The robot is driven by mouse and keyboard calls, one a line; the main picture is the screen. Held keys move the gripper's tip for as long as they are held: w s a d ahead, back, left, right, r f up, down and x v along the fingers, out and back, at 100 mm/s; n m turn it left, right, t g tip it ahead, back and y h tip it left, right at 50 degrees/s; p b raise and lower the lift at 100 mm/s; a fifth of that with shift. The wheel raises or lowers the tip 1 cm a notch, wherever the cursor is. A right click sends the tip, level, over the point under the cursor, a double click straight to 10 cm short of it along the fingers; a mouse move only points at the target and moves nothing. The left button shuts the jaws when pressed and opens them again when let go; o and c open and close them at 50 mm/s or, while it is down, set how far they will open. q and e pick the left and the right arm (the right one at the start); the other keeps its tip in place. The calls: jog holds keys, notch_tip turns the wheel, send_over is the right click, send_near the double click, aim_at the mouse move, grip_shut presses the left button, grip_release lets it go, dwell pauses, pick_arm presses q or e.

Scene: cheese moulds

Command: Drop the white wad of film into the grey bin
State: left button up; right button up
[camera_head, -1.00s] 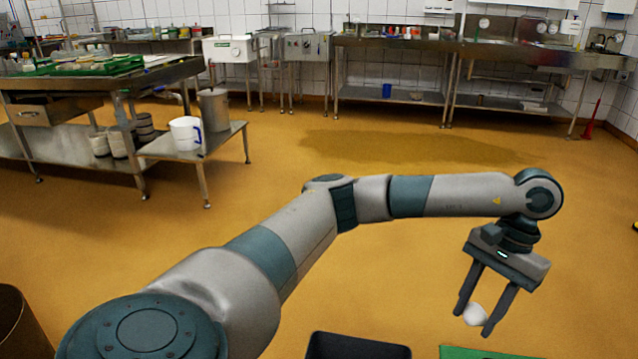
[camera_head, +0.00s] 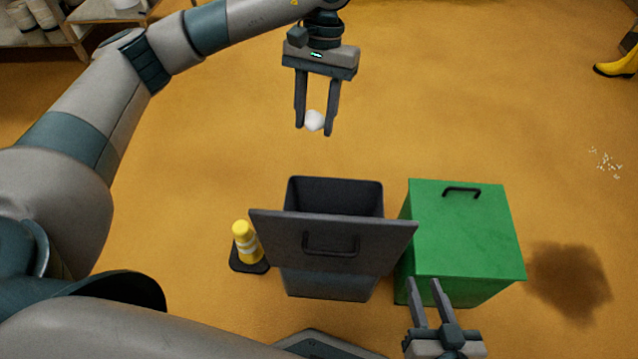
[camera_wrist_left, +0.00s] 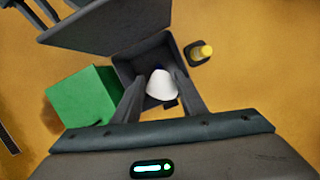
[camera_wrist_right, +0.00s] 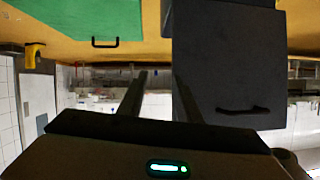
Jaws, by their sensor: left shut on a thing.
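The white wad of film (camera_head: 314,120) is held between the fingers of my left gripper (camera_head: 316,127), which is shut on it. In the head view it shows beyond the far rim of the grey bin (camera_head: 334,186). In the left wrist view the wad (camera_wrist_left: 161,84) shows in front of the bin's open mouth (camera_wrist_left: 140,62). The bin's dark lid (camera_head: 328,262) is raised on the near side. My right gripper (camera_head: 424,288) is open, its fingers apart, in front of the green box and to the right of the lid.
A green closed box (camera_head: 465,235) with a black handle stands right of the bin. A yellow bollard (camera_head: 245,240) on a black base stands to its left. The floor beyond the bin is clear.

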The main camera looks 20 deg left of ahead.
jog(key=shift+s, duration=0.1)
dwell(0.3)
